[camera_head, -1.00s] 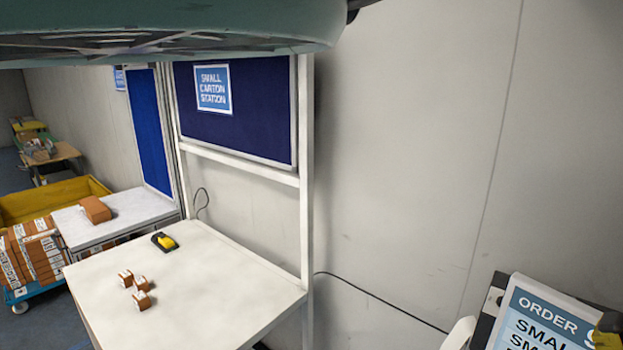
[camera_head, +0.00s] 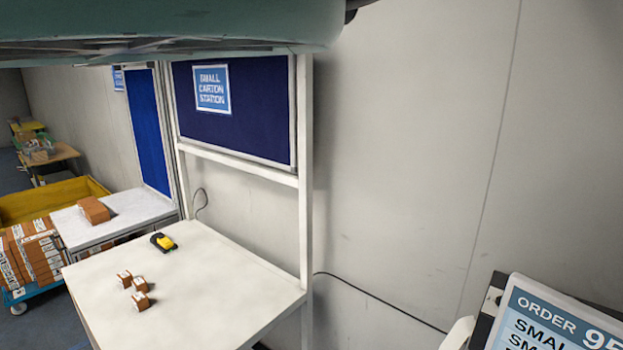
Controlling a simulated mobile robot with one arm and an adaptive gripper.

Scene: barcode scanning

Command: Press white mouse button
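No white mouse can be made out in this view. A white rounded object (camera_head: 458,334) shows at the bottom edge, left of the order screen (camera_head: 560,318); I cannot tell what it is. The screen is tilted, cut off by the frame, and reads "ORDER 95" with lines starting "SMA". My gripper is not in view.
A white table (camera_head: 215,290) holds several small brown cartons (camera_head: 139,283) and a black and yellow device (camera_head: 163,242). A blue board (camera_head: 250,120) with a "Small Carton Station" sign stands behind it. A yellow bin (camera_head: 50,201) and stacked cartons are at left.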

